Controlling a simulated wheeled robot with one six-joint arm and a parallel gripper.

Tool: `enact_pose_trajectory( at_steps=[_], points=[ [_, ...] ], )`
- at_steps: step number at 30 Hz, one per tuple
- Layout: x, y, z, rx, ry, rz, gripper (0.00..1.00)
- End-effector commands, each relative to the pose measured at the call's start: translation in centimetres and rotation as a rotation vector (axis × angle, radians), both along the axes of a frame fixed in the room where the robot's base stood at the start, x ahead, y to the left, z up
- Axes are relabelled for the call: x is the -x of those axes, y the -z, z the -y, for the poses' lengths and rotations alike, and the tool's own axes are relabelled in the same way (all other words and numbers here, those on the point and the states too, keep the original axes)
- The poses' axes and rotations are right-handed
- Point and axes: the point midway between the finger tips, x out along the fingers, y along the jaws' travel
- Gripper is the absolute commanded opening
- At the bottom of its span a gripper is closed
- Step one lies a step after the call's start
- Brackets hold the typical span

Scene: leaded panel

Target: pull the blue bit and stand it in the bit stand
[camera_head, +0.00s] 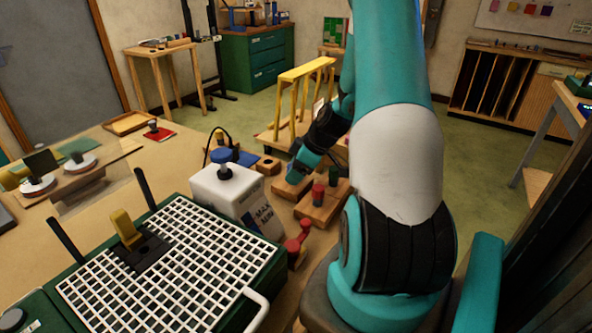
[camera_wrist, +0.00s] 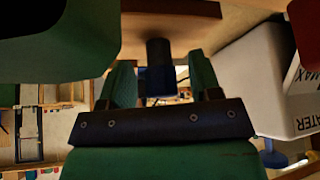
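The blue bit (camera_wrist: 158,82) shows in the wrist view as a dark cylinder with a blue end, joined to a wooden block (camera_wrist: 175,8). My gripper (camera_wrist: 162,90) has its two green fingers on either side of it, with a visible gap at each side. In the head view my gripper (camera_head: 298,170) reaches down over a low wooden block (camera_head: 289,190); the arm and fingers hide the bit there. A small wooden block with a dark hole (camera_head: 268,166) sits just left of it. I cannot tell for sure if this is the bit stand.
A wooden block (camera_head: 316,213) holding red and dark green pieces stands close in front. A white bottle with a blue cap (camera_head: 222,190) and red knobs (camera_head: 298,243) are nearby. A white grid (camera_head: 165,255) fills the front left. In the wrist view, a large green object (camera_wrist: 50,40) is close.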

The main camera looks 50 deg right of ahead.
Motion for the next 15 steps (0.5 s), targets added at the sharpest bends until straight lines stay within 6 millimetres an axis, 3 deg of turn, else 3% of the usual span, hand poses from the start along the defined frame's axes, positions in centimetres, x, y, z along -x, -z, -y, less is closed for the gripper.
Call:
enact_pose_trajectory(
  at_steps=[10,15],
  points=[
    [0.1,-0.3,0.1,0.001,0.001,0.0,0.63],
    [1.1,-2.1,0.7,0.004,0.003,0.003,0.63]
  ],
)
